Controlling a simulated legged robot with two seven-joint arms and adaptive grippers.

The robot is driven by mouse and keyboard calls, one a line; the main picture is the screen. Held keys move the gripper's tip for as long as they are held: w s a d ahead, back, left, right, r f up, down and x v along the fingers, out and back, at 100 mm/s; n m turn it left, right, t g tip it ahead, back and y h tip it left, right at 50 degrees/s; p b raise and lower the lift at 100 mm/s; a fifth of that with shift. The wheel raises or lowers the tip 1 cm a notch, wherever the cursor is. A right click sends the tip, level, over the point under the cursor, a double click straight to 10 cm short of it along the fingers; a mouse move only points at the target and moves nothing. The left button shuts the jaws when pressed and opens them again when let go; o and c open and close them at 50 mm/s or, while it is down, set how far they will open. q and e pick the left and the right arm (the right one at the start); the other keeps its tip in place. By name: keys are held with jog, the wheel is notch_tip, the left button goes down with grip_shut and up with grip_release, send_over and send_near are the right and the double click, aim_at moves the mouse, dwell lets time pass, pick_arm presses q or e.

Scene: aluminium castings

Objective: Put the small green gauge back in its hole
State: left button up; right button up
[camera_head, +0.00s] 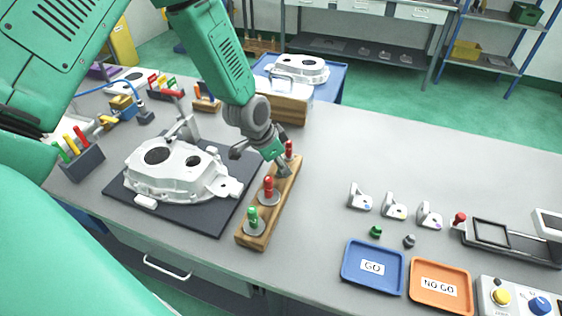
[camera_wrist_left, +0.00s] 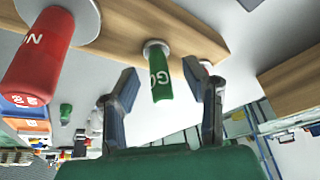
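In the left wrist view the small green gauge (camera_wrist_left: 160,80), its handle lettered GO, stands between the two fingers of my left gripper (camera_wrist_left: 163,88). The fingers are apart, with gaps on both sides of the handle. The gauge's grey collar is at the wooden gauge block (camera_wrist_left: 195,38); how deep it sits in its hole I cannot tell. In the head view my left gripper (camera_head: 281,168) is over the far part of the block (camera_head: 270,221) and hides this gauge. My right gripper is not in view.
A larger green gauge (camera_head: 252,220) and a red gauge (camera_head: 268,188) stand in the near part of the block, and a small red gauge (camera_head: 289,149) at its far end. A white casting (camera_head: 170,175) lies left. Blue (camera_head: 373,267) and orange (camera_head: 441,286) trays lie right.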

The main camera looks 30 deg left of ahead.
pick_arm(q)
jog(key=shift+r, duration=0.2)
jog(key=v, duration=1.1)
jog(key=shift+a+r, duration=0.15)
jog(key=shift+r, duration=0.05)
jog(key=shift+s, duration=0.1)
